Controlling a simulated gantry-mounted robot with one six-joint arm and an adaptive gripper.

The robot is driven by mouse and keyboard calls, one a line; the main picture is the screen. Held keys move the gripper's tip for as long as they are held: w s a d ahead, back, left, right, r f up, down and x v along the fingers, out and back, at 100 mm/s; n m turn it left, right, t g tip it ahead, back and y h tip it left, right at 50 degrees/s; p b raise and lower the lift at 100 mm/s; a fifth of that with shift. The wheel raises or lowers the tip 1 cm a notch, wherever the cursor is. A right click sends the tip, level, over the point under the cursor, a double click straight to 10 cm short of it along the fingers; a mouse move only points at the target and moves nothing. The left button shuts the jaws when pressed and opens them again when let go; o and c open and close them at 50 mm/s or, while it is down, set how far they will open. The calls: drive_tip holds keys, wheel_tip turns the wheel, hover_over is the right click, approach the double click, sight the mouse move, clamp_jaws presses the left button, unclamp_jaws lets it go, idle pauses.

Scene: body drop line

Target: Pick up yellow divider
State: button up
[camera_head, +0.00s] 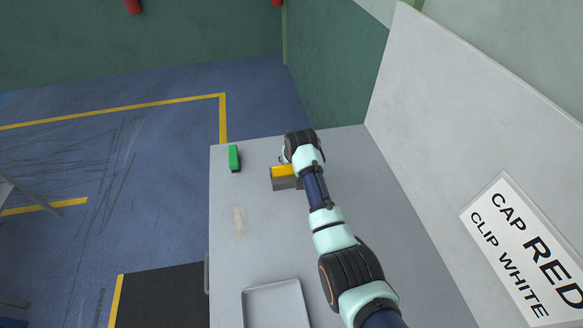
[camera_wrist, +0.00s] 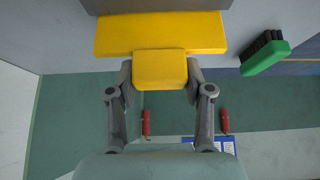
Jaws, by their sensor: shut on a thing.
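The yellow divider (camera_head: 284,171) shows in the head view at the far middle of the grey table, against the top of a dark grey block (camera_head: 288,184). In the wrist view the divider (camera_wrist: 160,33) is a wide yellow bar with a smaller yellow tab towards me. My gripper (camera_wrist: 160,72) is shut on the tab, one finger on each side. The grey block (camera_wrist: 155,5) borders the bar's far edge in that view. I cannot tell whether the divider touches the block. In the head view my wrist hides the fingertips.
A green brush (camera_head: 234,158) with black bristles, clear in the wrist view (camera_wrist: 266,54), lies left of the divider. A shallow grey tray (camera_head: 276,287) sits at the table's near side. A white panel (camera_head: 470,110) stands along the right. The left-middle tabletop is clear, with a pale smudge.

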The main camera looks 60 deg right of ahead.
wheel_tip(320, 180, up, 20)
drive_tip(key=p, duration=0.2)
drive_tip(key=shift+p, duration=0.35)
